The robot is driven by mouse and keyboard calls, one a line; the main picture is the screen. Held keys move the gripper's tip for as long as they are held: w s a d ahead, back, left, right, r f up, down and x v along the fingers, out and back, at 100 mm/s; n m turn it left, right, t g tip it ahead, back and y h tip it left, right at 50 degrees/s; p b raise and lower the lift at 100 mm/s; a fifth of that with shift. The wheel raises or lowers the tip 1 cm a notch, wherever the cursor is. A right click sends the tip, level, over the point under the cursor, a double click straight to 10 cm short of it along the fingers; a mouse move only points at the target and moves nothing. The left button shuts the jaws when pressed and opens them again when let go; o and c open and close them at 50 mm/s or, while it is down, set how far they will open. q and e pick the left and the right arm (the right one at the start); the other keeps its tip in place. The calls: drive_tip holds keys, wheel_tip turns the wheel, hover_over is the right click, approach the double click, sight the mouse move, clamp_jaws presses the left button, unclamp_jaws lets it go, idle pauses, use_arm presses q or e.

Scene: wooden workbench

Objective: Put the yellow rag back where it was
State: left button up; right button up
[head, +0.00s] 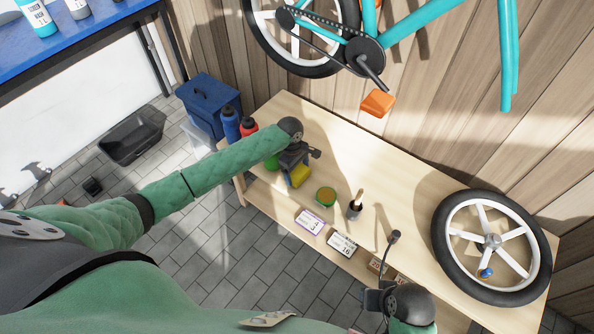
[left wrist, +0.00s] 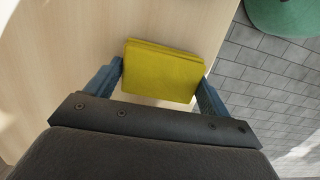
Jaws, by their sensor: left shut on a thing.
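The yellow rag (head: 300,175) is a folded block at the left end of the wooden workbench (head: 340,150). My left gripper (head: 292,166) is shut on it, and the arm comes in from the left. In the left wrist view the yellow rag (left wrist: 162,70) lies between the two blue fingers (left wrist: 160,85), over the pale bench top near its edge. I cannot tell whether the rag touches the bench. My right gripper (head: 385,295) shows at the lower right, off the front edge of the bench; its fingers are not clear.
A green round tin (head: 326,196) and a dark pot with a brush (head: 354,208) stand right of the rag. Blue (head: 231,124) and red (head: 249,127) bottles stand left. A wheel (head: 491,247) lies at the right end.

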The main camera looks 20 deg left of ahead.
use_arm(q)
drive_tip(key=shift+f, duration=0.35)
drive_tip(key=o, duration=0.8)
